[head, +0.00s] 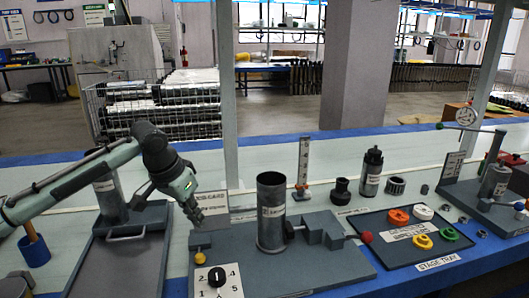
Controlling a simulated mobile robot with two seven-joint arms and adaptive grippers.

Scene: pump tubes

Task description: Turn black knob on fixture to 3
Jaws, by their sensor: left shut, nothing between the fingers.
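The black knob (217,276) sits on a white dial plate (232,271) at the front left of the grey fixture (300,262). My left gripper (196,214) is shut and empty. It hangs above the fixture's back left corner, behind the knob and apart from it, near a small yellow knob (199,257). My right gripper is not in view.
A tall grey cylinder (271,215) and a clamp with a red ball handle (366,237) stand on the fixture. A grey tray (118,262) lies to its left. The stage tray (408,258) with coloured rings lies right. A blue cup (36,251) stands at far left.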

